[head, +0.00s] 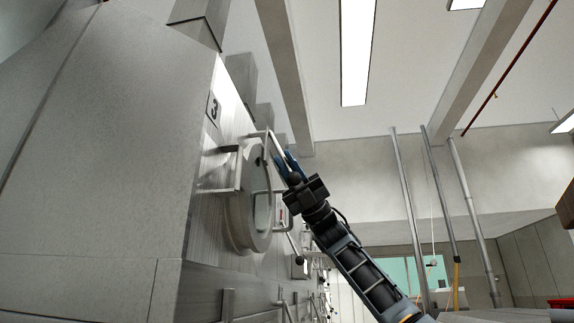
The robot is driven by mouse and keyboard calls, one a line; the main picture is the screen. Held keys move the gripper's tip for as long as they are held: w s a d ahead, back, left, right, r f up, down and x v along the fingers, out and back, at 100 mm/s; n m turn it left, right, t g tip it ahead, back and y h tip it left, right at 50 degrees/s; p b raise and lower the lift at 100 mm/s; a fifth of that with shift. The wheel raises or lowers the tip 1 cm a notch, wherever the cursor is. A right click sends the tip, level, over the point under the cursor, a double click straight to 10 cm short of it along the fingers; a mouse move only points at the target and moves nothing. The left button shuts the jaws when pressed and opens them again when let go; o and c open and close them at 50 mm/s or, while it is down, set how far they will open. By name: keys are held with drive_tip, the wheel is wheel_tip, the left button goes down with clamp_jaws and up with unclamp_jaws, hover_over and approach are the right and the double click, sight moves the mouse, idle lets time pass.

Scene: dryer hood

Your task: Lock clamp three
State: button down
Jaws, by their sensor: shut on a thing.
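A grey metal dryer hood front (205,170) stands at the left, with a plate marked 3 (213,108) above a round hatch (238,215). A pale metal clamp lever (274,145) runs from the top of the hatch down toward my gripper. My gripper (283,163), with blue fingers, is shut on this lever, at the upper right of the hatch. The fingers partly hide where they hold it. A bent metal bar (238,170) sticks out in front of the hatch. I cannot tell whether the clamp's latch is engaged.
A rod with a dark knob (299,258) hangs below the hatch, near my arm. More handles and fittings (285,300) line the front lower down. Vertical pipes (430,200) stand at the right. The space between them and my arm looks open.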

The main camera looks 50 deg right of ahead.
drive_tip(key=shift+a+g, duration=0.1)
drive_tip(key=shift+g, duration=0.2)
drive_tip(key=c, duration=1.2)
unclamp_jaws()
drive_tip(key=shift+c, duration=0.2)
drive_tip(key=b+v, duration=0.1)
drive_tip(key=v, duration=0.6)
drive_tip(key=shift+d+f+b, duration=0.3)
drive_tip(key=shift+f+b, duration=0.05)
drive_tip(key=shift+b, duration=0.05)
drive_tip(key=shift+s, duration=0.1)
drive_tip(key=shift+c, duration=0.3)
